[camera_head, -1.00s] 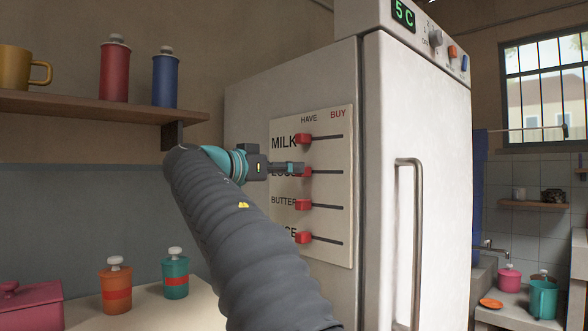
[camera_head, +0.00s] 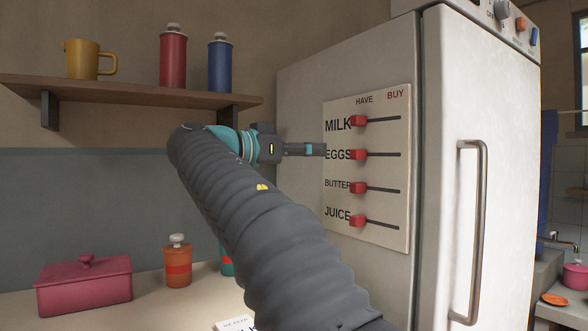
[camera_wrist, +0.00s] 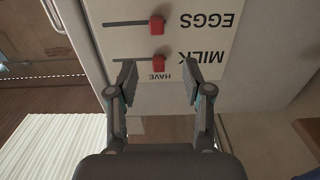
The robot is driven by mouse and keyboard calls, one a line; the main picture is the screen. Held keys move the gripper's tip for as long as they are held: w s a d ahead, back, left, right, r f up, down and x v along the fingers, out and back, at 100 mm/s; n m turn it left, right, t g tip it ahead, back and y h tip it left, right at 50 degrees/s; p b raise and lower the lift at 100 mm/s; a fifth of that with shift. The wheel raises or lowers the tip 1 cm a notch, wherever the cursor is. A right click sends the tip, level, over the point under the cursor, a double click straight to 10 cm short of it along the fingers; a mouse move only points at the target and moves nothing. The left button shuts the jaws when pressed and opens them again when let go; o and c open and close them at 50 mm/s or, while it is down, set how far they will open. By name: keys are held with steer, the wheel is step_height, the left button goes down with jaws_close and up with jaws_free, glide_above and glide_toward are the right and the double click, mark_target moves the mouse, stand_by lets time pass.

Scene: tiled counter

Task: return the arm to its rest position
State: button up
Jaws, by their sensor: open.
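My gripper (camera_head: 318,149) is in front of the fridge's side, just left of the list board (camera_head: 385,230) in the head view. In the wrist view my gripper (camera_wrist: 160,82) is open, with nothing between its two fingers. The board shows beyond the fingertips, upside down, with the MILK and EGGS rows visible. My arm is stretched out from the lower right of the head view. The four rows' red sliders all sit at the left, HAVE end, such as the milk slider (camera_head: 358,121) and the juice slider (camera_head: 358,221).
The white fridge (camera_head: 440,60) with a long handle (camera_head: 480,230) stands at the right. A wooden shelf (camera_head: 130,93) holds a yellow mug, a red bottle and a blue bottle. A pink box (camera_head: 84,287) and an orange jar (camera_head: 178,268) stand on the counter below.

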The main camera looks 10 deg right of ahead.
steer(key=s+d+f+n+y, duration=0.3)
steer(key=s+f+n+y, duration=0.15)
steer(key=f, duration=0.45)
steer(key=s+d+f+n+y, duration=0.3)
steer(key=s+f+n, duration=0.15)
steer(key=f, duration=0.45)
steer(key=s+a+f+n+y, duration=0.1)
steer(key=s+a+f+y, duration=0.1)
steer(key=s+f, duration=0.4)
steer(key=s+a+f+n+y, duration=0.2)
steer(key=s+f, duration=0.5)
steer(key=f, duration=0.5)
steer(key=s+a+f+n+y, duration=0.2)
steer(key=s+a+f+y, duration=0.2)
steer(key=f, duration=0.6)
steer(key=s+y, duration=0.1)
steer(key=s, duration=0.1)
steer(key=shift+s+g, duration=0.3)
steer(key=shift+y, duration=0.25)
steer(key=shift+c, duration=0.2)
steer(key=c, duration=0.5)
